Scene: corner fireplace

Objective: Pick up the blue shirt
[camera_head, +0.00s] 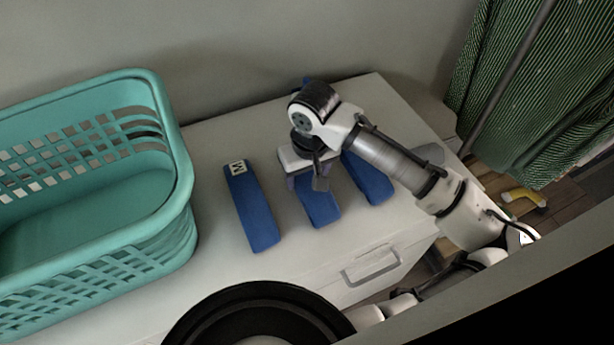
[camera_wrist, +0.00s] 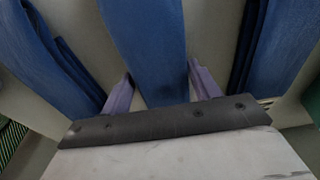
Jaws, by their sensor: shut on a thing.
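Three folded blue shirts lie side by side on a white cabinet top: a left one (camera_head: 253,212) with a white "M" label, a middle one (camera_head: 322,208) and a right one (camera_head: 369,181). My gripper (camera_head: 307,186) points down over the middle shirt and hides its far part. In the wrist view, my gripper's two purple fingers (camera_wrist: 160,72) are on either side of the middle shirt (camera_wrist: 148,38), shut on it. The neighbouring shirts show to the left (camera_wrist: 45,60) and right (camera_wrist: 288,50). I cannot tell whether the middle shirt is lifted.
A teal laundry basket (camera_head: 185,225) stands on the left of the white cabinet top (camera_head: 215,135). A round black object (camera_head: 225,305) is at the front. A wall is behind. A green striped cloth (camera_head: 545,85) hangs at the right.

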